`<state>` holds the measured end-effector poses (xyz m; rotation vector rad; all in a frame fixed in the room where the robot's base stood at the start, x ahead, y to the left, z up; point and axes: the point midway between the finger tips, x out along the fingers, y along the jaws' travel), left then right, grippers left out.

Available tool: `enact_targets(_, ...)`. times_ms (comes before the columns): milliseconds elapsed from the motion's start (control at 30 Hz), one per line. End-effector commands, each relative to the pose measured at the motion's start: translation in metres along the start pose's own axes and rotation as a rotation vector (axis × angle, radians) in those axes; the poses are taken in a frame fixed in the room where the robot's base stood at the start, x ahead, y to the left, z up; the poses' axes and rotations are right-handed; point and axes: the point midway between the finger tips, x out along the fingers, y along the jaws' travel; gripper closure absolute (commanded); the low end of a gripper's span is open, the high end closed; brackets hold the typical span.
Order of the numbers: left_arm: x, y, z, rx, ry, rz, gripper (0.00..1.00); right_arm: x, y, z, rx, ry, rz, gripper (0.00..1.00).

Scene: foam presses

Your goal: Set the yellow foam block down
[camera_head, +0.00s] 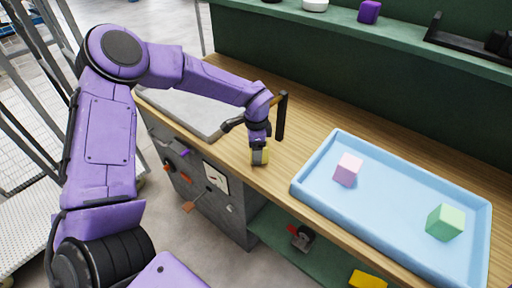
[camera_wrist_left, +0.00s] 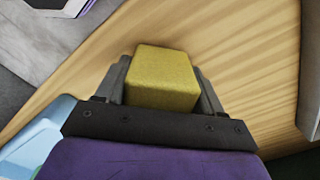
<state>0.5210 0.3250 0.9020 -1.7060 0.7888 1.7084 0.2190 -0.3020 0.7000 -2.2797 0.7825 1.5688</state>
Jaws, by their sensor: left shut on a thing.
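The yellow foam block (camera_wrist_left: 163,77) is between the two dark fingers of my left gripper (camera_wrist_left: 160,92) in the left wrist view. My left gripper is shut on the block. I cannot tell whether the block touches the wood. My right gripper is not in view.
A blue tray (camera_head: 313,163) stands to the right, holding a pink block (camera_head: 347,169) and a green block (camera_head: 445,222). A black post (camera_head: 281,116) rises behind my left gripper. A grey plate (camera_head: 185,108) lies to the left. Wood is bare between gripper and tray.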

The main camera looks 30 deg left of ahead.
Motion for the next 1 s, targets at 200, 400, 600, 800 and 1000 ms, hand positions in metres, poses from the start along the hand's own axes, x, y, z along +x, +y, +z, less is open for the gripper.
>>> enact_targets(200,0.005,0.0,0.0,-0.001,0.002,-0.002,0.61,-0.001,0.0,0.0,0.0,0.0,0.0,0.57)
enact_targets(400,0.01,0.0,-0.001,-0.001,0.002,-0.001,0.61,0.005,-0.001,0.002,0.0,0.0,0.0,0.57)
enact_targets(600,0.008,0.0,0.0,-0.001,0.002,-0.001,0.07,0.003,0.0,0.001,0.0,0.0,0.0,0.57)
enact_targets(800,0.006,0.0,-0.001,0.0,0.002,-0.002,0.07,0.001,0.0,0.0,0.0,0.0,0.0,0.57)
enact_targets(1000,-0.023,-0.001,-0.001,-0.001,0.006,-0.006,0.07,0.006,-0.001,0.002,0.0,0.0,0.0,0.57)
